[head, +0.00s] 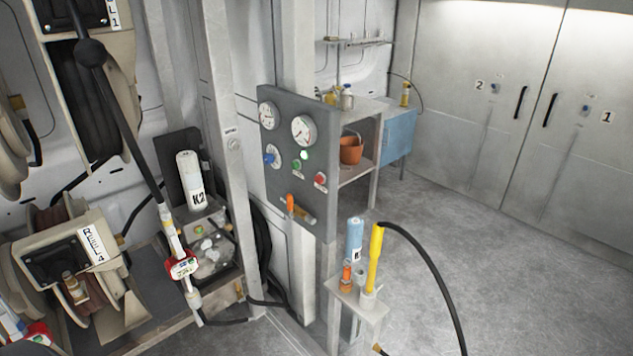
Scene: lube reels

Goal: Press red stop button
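The red stop button (320,179) sits on the right part of a grey upright control panel (335,125) in the middle of the view. It is a small round red button with a small label under it. A green button (297,165) is to its left, and a pale, bright round lamp (305,154) is just above, between them. Nothing covers the red button. Neither of my grippers shows in the head view.
Two gauges (303,130) and a blue knob (271,157) share the panel; an orange-handled lever (291,205) is below. A small stand (358,305) with a yellow nozzle (375,255) and hose stands in front. Hose reels (90,240) crowd the left. Open floor (500,260) lies right.

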